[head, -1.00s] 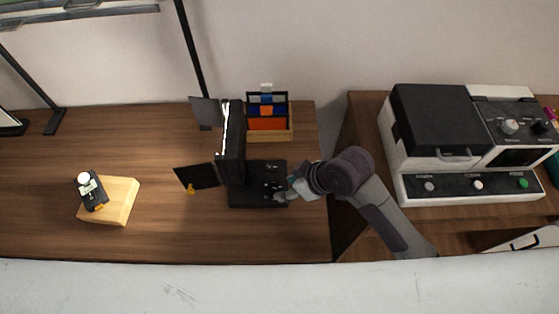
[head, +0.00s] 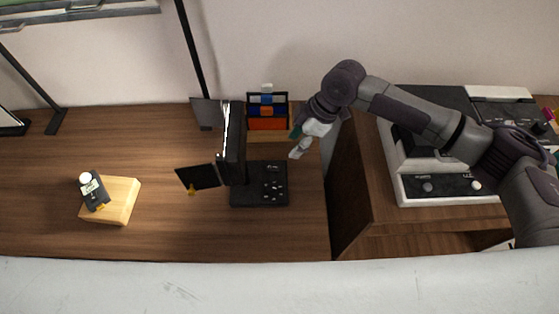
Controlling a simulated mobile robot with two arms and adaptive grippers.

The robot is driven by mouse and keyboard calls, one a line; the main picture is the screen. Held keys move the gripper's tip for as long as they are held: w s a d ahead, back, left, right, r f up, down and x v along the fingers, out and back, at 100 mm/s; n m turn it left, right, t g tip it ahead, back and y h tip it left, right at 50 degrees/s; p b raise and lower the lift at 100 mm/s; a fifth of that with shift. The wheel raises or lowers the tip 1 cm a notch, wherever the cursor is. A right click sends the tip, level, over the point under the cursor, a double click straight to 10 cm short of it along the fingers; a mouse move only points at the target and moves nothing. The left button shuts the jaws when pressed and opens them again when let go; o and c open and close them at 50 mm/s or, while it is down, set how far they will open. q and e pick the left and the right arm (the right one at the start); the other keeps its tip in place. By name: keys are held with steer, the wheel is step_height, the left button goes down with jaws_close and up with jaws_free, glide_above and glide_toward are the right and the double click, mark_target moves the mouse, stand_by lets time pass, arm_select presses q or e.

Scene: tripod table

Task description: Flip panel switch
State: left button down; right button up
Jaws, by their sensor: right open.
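A black panel box (head: 258,197) with small switches and knobs on its top face lies flat on the wooden table, left of my right gripper. A black light head with flaps (head: 233,150) stands upright at its left back edge. The switches are too small to tell their positions. My right gripper (head: 294,154) is open and empty, behind and to the right of the panel, apart from it and pointing down and left. My left gripper is not in view.
A rack of coloured cards (head: 268,113) stands behind the panel, close to my right gripper. A wooden block (head: 124,197) with a small dark device (head: 94,195) is at left. A white and black machine (head: 440,188) stands on the right table, partly behind my arm. A gap separates the tables.

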mark_target(276, 167)
steer(key=p+x, duration=0.1)
steer(key=x, duration=1)
steer(key=shift+a, duration=0.1)
